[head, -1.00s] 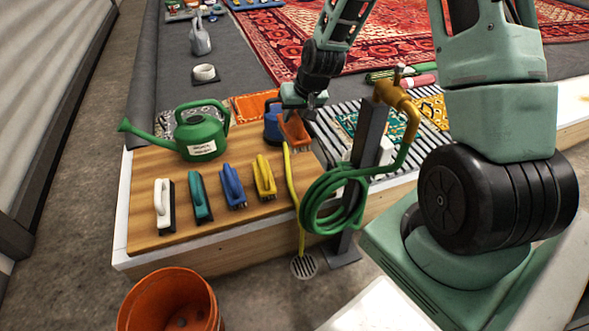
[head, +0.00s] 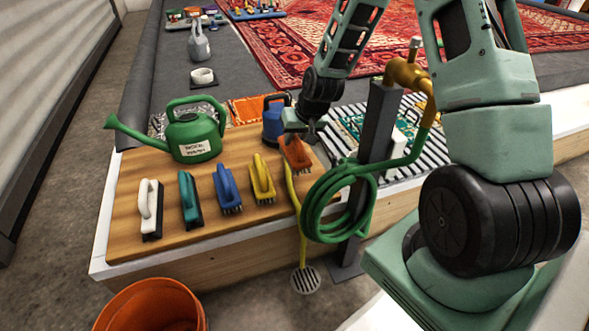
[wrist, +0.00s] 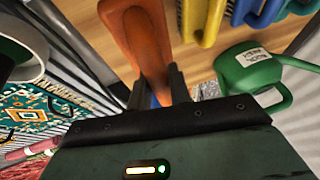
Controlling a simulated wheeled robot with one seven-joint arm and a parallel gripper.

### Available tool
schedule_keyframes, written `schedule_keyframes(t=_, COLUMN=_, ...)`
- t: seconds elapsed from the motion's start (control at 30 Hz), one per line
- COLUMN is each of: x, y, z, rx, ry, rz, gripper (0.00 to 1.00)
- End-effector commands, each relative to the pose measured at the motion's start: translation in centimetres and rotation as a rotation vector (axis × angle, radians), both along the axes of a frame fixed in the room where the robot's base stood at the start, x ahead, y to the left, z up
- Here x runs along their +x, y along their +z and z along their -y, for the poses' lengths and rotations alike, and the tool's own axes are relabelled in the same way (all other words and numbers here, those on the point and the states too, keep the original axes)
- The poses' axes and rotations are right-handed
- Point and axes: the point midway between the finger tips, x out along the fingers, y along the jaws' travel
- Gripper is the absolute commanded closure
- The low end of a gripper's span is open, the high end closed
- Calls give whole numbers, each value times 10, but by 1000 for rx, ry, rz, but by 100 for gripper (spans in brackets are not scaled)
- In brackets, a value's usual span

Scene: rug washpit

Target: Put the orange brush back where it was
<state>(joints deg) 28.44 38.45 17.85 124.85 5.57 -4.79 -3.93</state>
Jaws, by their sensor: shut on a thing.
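The orange brush (head: 296,152) is in my gripper (head: 303,134), at the right end of the wooden board (head: 190,228). In the wrist view the brush (wrist: 137,38) extends away from my gripper (wrist: 158,88), whose jaws are shut on it. White (head: 150,205), teal (head: 188,198), blue (head: 226,187) and yellow (head: 262,178) brushes stand in a row on the board, left of the orange one. I cannot tell whether the orange brush touches the board.
A green watering can (head: 193,138) stands behind the row, and a blue container (head: 274,120) close behind my gripper. A tap post (head: 378,130) with a coiled green hose (head: 335,205) stands right of the brush. A yellow hose (head: 301,240) hangs over the board's edge.

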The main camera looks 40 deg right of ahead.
Motion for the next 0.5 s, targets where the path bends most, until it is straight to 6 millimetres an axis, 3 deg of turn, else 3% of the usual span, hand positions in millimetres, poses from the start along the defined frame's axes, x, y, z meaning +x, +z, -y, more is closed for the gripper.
schedule_keyframes(t=0.03, x=0, y=-16, z=0, rx=1, ry=0, rz=-2, gripper=99)
schedule_keyframes(t=0.1, x=0, y=-29, z=0, rx=1, ry=-1, rz=-2, gripper=99)
schedule_keyframes(t=0.5, x=0, y=-74, z=0, rx=0, ry=-1, rz=0, gripper=99)
